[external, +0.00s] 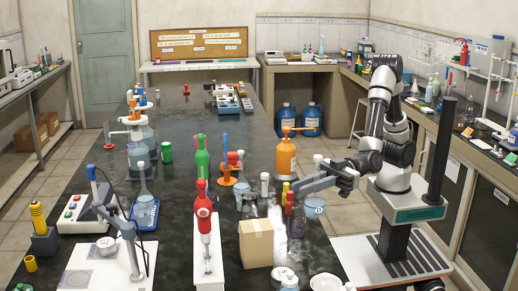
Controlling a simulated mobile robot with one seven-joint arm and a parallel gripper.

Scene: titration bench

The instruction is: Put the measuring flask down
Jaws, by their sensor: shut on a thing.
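My gripper (296,187) is at the right side of the dark bench, above its surface, with its fingers pointing left. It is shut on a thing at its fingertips. A clear vessel with a dark purplish body (296,226), apparently the measuring flask, stands upright or hangs just below the fingers. Its neck is hard to make out, and I cannot tell whether its base touches the bench. A slim red-topped piece (289,203) and a yellow tip show right beside the fingertips, partly overlapping them.
A cardboard box (256,243) stands left of the vessel. Clear glassware (249,206) is behind the box, and a blue-tinted bowl (315,206) is to the right. An orange pump bottle (286,157) stands farther back. White dishes (284,275) lie in front.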

